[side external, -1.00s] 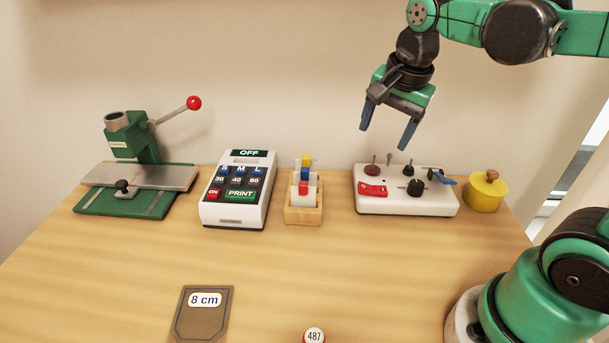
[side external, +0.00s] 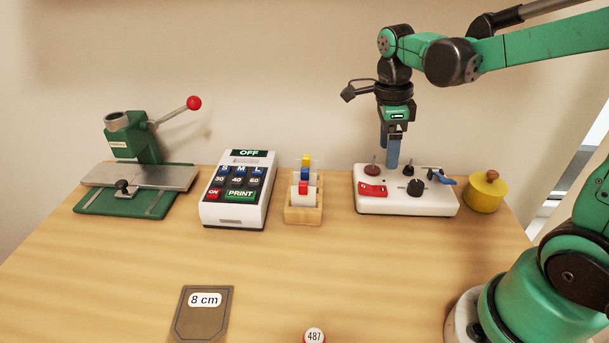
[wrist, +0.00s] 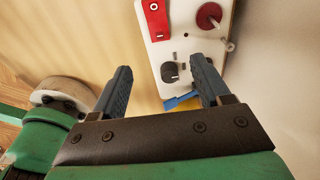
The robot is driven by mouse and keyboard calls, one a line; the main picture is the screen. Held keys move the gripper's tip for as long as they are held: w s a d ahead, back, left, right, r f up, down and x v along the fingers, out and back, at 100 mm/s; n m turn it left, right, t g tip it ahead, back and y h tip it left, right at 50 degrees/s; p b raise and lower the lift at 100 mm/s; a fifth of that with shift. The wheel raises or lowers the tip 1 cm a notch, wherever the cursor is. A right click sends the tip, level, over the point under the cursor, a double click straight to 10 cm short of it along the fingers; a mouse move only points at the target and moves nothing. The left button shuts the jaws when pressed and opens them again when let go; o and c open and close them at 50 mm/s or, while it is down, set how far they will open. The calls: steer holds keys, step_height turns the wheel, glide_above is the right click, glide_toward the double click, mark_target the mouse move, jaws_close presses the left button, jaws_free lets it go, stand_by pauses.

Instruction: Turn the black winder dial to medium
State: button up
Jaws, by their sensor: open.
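The white winder box (side external: 450,204) stands toward the right rear of the table. A black dial (side external: 415,188) sits on its front part, beside a second black knob (side external: 408,170) behind it. In the wrist view, a round black dial (wrist: 170,72) shows on the box (wrist: 160,42) in the gap between my fingers. Its setting and marks are too small to read. My gripper (side external: 388,157) points down above the back left of the box, near the dark red spool (side external: 372,170). My gripper (wrist: 161,63) is open and empty, its fingers apart from the dial.
A red switch (side external: 372,190) and blue lever (side external: 442,178) are on the box. A yellow pot (side external: 486,195) stands right of it. A block holder (side external: 304,214), a print keypad (side external: 236,215) and a green press (side external: 125,201) stand left. The front table is mostly clear.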

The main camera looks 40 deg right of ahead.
step_height(320, 180, down, 2)
steer(key=shift+w+a+f, duration=0.15)
steer(key=shift+f, duration=0.05)
step_height(320, 180, up, 10)
steer(key=w+a, duration=0.1)
steer(key=shift+a+f+h, duration=0.1)
steer(key=shift+h, duration=0.2)
steer(key=s+a+f+n+t, duration=0.1)
steer(key=a+f+n+t, duration=0.1)
steer(key=n, duration=1.1)
steer(key=s+a+f+n+t+y, duration=0.1)
steer(key=a+n+t, duration=0.4)
steer(key=n, duration=0.9)
step_height(320, 180, down, 3)
steer(key=shift+s+a+r+t, duration=0.25)
steer(key=shift+s+t, duration=0.25)
steer(key=shift+s, duration=0.3)
